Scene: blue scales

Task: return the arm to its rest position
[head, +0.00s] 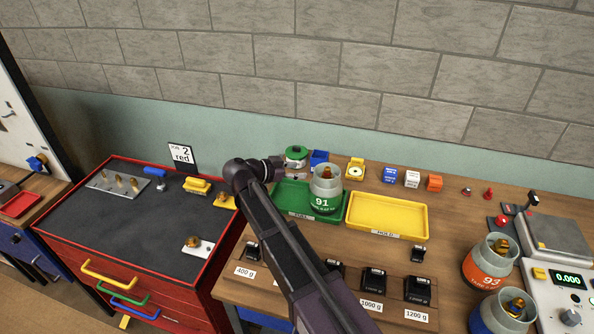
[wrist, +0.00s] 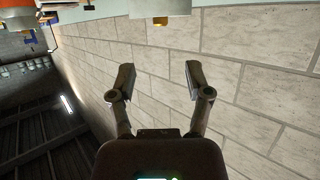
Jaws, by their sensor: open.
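In the head view my dark arm reaches up from the bottom edge over the wooden bench, and its wrist end bends right near the green tray. My gripper (wrist: 157,82) shows in the wrist view with its two fingers spread apart and nothing between them. Behind the fingers is the block wall, and the view is tilted. In the head view the fingers are too small and dark to make out clearly. A grey canister marked 91 (head: 325,196) stands upright in the green tray (head: 291,199), just right of my wrist and apart from it.
A yellow tray (head: 388,216) lies right of the green one. Black weights, such as the 1000 g one (head: 374,281), line the front. Orange canister 93 (head: 485,264), a blue canister (head: 492,318) and a scale (head: 556,236) stand right. A red tool cabinet (head: 105,262) stands left.

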